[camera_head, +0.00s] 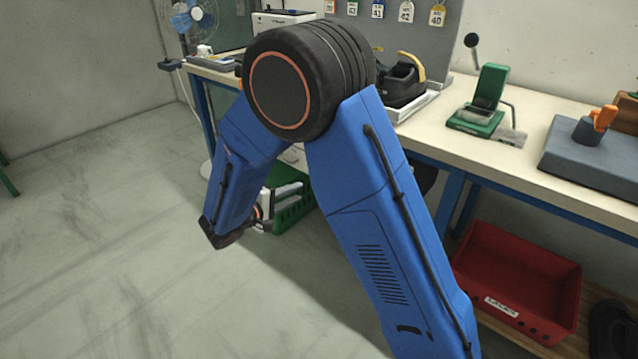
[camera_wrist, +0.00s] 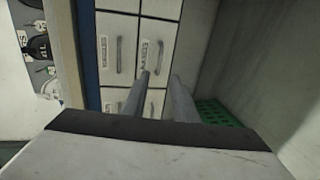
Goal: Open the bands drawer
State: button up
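White drawer fronts (camera_wrist: 128,30) with grey bar handles fill the upper middle of the wrist view, and they look shut. Paper labels sit beside the handles, including one label (camera_wrist: 143,56) near the right upper handle (camera_wrist: 160,58). The lettering is too small to read, so I cannot tell which is the bands drawer. My gripper (camera_wrist: 161,76) is open and empty, its two fingers pointing at the drawers and partly covering the lower ones. In the head view my arm hides most of the drawer unit, and my gripper is low beside a green crate (camera_head: 292,211).
The green crate also shows in the wrist view (camera_wrist: 218,113). Floor at left is clear.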

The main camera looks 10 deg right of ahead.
jog(key=x, duration=1.2)
jog(key=shift+d, duration=0.3)
jog(key=shift+w+f, duration=0.1)
jog(key=shift+w, duration=0.05)
grip_shut()
dwell(0.8)
